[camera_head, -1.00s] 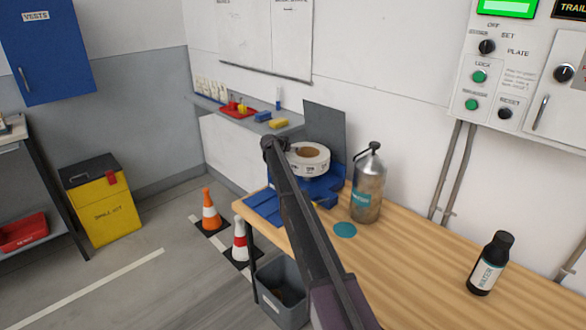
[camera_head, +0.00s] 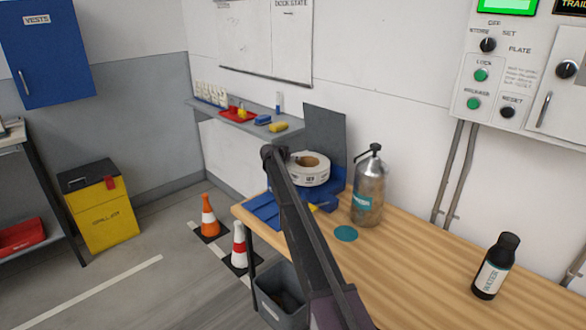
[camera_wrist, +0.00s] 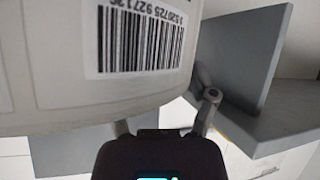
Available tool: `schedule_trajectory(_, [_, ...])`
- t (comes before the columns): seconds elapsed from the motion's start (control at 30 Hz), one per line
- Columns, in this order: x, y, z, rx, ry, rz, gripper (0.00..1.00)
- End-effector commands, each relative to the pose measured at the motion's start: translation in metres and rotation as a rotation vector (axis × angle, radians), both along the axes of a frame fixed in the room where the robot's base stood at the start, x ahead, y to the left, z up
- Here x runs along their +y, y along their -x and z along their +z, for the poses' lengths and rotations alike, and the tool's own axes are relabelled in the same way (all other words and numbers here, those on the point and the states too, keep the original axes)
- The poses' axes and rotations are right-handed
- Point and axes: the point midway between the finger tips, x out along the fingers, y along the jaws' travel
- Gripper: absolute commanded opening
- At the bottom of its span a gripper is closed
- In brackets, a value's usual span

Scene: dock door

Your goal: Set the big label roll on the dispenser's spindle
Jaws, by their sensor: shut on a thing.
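The big label roll (camera_head: 311,170) is white with a brown core, and its axis is upright. It sits just above or on the blue dispenser (camera_head: 330,192), in front of the grey upright plate (camera_head: 325,137). In the wrist view, the roll's printed side with a barcode (camera_wrist: 140,45) fills the upper left, and a grey panel (camera_wrist: 238,50) stands at right. My gripper (camera_wrist: 163,115) is shut on the roll; its fingertips are partly hidden. In the head view my arm covers the gripper. The spindle is hidden, so I cannot tell whether the roll is around it.
A metal pump flask (camera_head: 368,192) stands close to the right of the dispenser, with a teal disc (camera_head: 346,233) in front. A black bottle (camera_head: 496,265) stands farther right on the wooden bench (camera_head: 420,270). A shelf (camera_head: 230,113) with small items is behind. The bench between flask and bottle is clear.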

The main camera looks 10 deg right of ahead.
Motion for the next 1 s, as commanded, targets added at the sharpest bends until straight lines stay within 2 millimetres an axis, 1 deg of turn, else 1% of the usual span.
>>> schedule_trajectory(0.3, [0.0,0.0,-0.027,0.0,0.004,0.001,0.13])
schedule_trajectory(0.5, [-0.001,0.0,-0.041,0.0,0.004,0.001,0.13])
schedule_trajectory(0.67, [-0.004,-0.002,-0.044,0.0,0.004,0.001,0.13])
schedule_trajectory(0.97, [-0.004,-0.002,-0.044,0.0,0.002,0.0,0.13])
schedule_trajectory(1.0, [-0.004,-0.002,-0.045,-0.001,-0.003,-0.002,0.82])
